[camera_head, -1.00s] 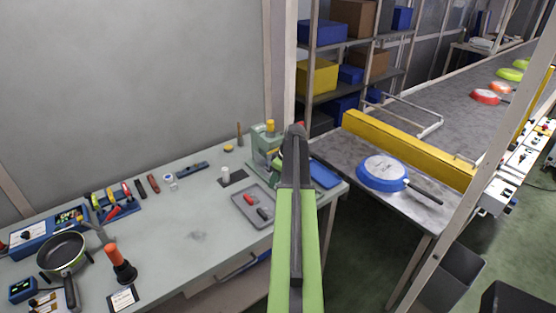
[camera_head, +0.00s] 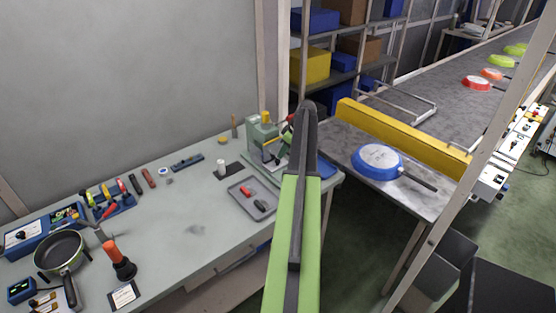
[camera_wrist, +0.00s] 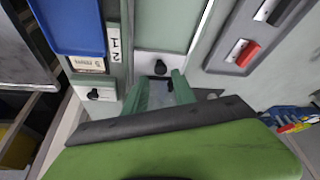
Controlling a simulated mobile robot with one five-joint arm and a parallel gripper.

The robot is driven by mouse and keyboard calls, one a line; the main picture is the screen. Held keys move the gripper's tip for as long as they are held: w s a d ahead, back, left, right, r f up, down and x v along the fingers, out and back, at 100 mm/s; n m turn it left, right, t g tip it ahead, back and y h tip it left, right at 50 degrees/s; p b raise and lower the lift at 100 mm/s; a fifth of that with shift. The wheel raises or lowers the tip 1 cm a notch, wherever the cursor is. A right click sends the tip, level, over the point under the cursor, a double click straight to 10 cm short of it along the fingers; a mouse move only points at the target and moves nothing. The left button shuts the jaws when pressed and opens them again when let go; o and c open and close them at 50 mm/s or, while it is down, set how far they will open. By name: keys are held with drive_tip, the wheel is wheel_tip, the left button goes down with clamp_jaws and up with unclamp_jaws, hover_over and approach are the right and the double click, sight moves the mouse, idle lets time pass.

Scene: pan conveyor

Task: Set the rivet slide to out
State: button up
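The green press (camera_head: 262,137) stands at the right end of the bench, partly hidden behind my arm. In the wrist view a pale plate with a black knob (camera_wrist: 160,67) sits on its green base. A second pale plate with a black knob (camera_wrist: 97,94) is left of it, by a label marked 1 and 2. I cannot tell which knob is the rivet slide, nor read its setting. My gripper (camera_wrist: 165,75) shows as two green fingers apart, just below the middle knob, apparently empty.
A grey tray (camera_head: 236,190) with red and black pieces lies left of the press. A blue tray (camera_wrist: 66,25) is on its other side. A blue pan (camera_head: 377,160) lies on the conveyor's end table at right. Bench tools stand far left.

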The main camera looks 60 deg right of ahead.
sight(277, 160)
drive_tip(key=b+x, duration=0.4)
drive_tip(key=shift+w+f, duration=0.3)
drive_tip(key=shift+w+f+b, duration=0.2)
drive_tip(key=shift+f+b, duration=0.05)
drive_tip(key=shift+b, duration=0.15)
drive_tip(key=shift+r, duration=0.1)
clamp_jaws()
idle(0.6)
